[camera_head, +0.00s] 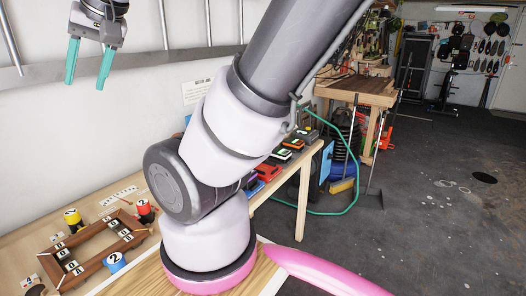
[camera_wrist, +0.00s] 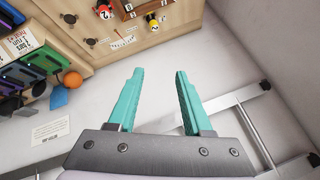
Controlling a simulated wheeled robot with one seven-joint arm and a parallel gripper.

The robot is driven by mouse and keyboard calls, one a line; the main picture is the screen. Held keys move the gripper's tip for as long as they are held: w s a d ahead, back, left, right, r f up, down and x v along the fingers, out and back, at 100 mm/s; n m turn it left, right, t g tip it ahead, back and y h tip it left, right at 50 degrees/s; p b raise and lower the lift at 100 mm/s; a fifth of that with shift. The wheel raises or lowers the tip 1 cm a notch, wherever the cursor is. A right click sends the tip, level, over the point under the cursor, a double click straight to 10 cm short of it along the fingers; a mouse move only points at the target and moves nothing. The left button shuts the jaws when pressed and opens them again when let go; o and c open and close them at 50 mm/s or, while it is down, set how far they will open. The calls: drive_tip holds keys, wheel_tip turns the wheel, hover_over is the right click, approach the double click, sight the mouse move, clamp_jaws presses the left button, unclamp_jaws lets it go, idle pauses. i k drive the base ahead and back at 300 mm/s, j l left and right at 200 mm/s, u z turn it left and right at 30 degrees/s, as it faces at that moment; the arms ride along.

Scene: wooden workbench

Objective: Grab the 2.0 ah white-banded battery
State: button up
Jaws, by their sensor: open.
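Several batteries (camera_head: 281,154) stand in a row on the workbench at the middle of the head view, partly hidden behind my arm. Some show pale markings, but at this size I cannot tell which one is the 2.0 Ah white-banded battery. My gripper (camera_head: 85,84) is open and empty, high at the upper left of the head view near the wall, well apart from the batteries. In the wrist view, my gripper (camera_wrist: 160,70) has its teal fingers spread with nothing between them. Coloured blocks, green (camera_wrist: 38,57) and purple among them, show at the left edge there.
A wooden frame with number tiles (camera_head: 70,247) lies on the bench at lower left. Yellow (camera_head: 73,219), red (camera_head: 145,210) and blue (camera_head: 115,262) numbered pieces stand around it. An orange ball (camera_wrist: 72,79) shows in the wrist view. A metal rail (camera_head: 130,60) runs along the wall.

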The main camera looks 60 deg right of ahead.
sight(283, 156)
drive_tip(key=k+j+z, duration=0.1)
drive_tip(key=z, duration=0.95)
drive_tip(key=i+z, duration=0.1)
drive_tip(key=z, duration=0.8)
